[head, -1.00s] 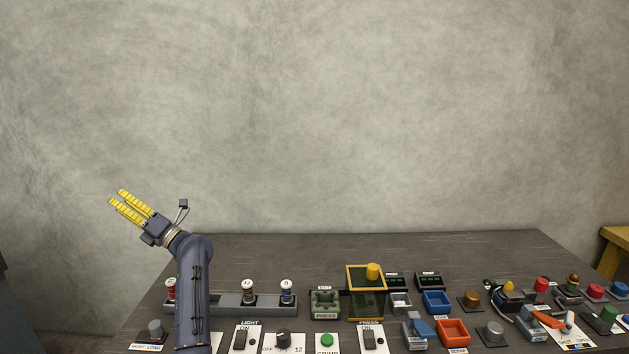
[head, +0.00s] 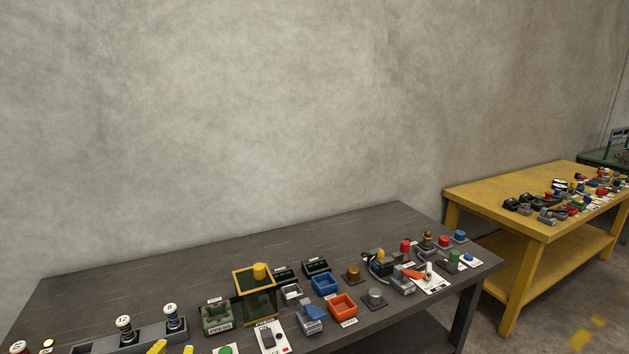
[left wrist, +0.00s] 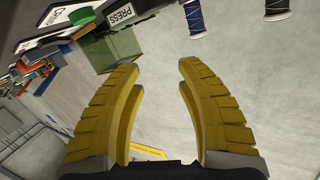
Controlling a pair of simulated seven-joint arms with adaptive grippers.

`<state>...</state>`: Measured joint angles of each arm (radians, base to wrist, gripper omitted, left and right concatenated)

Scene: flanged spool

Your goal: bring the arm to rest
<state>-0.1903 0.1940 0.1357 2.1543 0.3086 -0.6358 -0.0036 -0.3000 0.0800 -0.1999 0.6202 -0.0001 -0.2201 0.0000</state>
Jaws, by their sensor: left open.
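My left gripper (left wrist: 158,95) shows two yellow ribbed fingers spread wide in the left wrist view, with nothing between them. In the head view only its yellow fingertips (head: 172,348) show at the bottom edge, in front of the spool rack. A flanged spool marked 12 (head: 124,328) and a blue-wound spool marked 8 (head: 171,317) stand upright in the grey rack (head: 146,336). The blue-wound spool also shows in the left wrist view (left wrist: 195,17), apart from the fingers, beside a dark-wound spool (left wrist: 277,9). My right gripper is out of view.
The dark bench (head: 330,227) has a clear back strip. It carries a green press block (head: 216,319), a yellow-framed box (head: 256,295), a blue tray (head: 324,284) and an orange tray (head: 342,305). A yellow table (head: 480,200) with small items stands at right.

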